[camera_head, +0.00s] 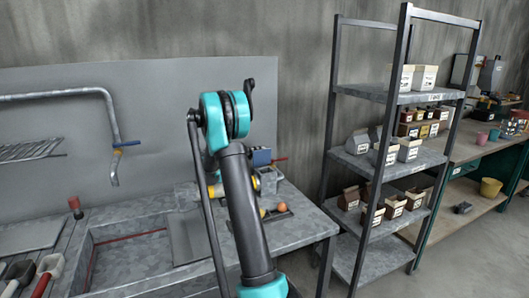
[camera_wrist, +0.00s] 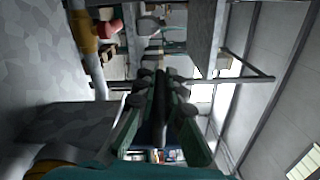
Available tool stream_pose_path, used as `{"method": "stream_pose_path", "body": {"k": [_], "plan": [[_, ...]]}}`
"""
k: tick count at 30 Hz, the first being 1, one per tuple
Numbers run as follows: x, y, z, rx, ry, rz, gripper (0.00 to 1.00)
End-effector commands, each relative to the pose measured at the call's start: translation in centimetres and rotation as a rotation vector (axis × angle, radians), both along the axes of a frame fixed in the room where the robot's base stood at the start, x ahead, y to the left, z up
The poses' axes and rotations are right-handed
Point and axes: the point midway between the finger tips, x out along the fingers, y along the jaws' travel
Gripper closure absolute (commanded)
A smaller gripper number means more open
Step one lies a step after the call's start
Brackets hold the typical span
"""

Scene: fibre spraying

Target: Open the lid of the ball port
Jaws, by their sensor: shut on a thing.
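My gripper (camera_wrist: 160,82) shows in the wrist view, with its two green and black fingers close together. It is shut on a dark narrow bar (camera_wrist: 158,112) between the fingers. I cannot tell for sure whether this bar is part of the ball port's lid. In the head view my arm hides the gripper and part of the machine behind it. A grey box-shaped part (camera_head: 270,180) with a blue block (camera_head: 261,157) above it shows just right of my arm. I cannot make out the lid or how far it is open.
An orange ball (camera_head: 282,207) lies on a dark tray on the grey bench (camera_head: 315,224). A sink-like basin (camera_head: 130,250) is at left under a bent pipe (camera_head: 112,120). A metal shelf rack (camera_head: 392,170) with small boxes stands close at right.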

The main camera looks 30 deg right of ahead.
Motion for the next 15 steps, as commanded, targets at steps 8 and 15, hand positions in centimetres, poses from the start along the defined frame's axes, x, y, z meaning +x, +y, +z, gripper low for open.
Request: {"method": "stream_pose_path", "body": {"k": [8, 15], "plan": [[0.14, 0.93, -0.24, 0.004, 0.039, 0.002, 1.0], [0.13, 0.96, -0.26, 0.004, 0.041, 0.002, 1.0]]}}
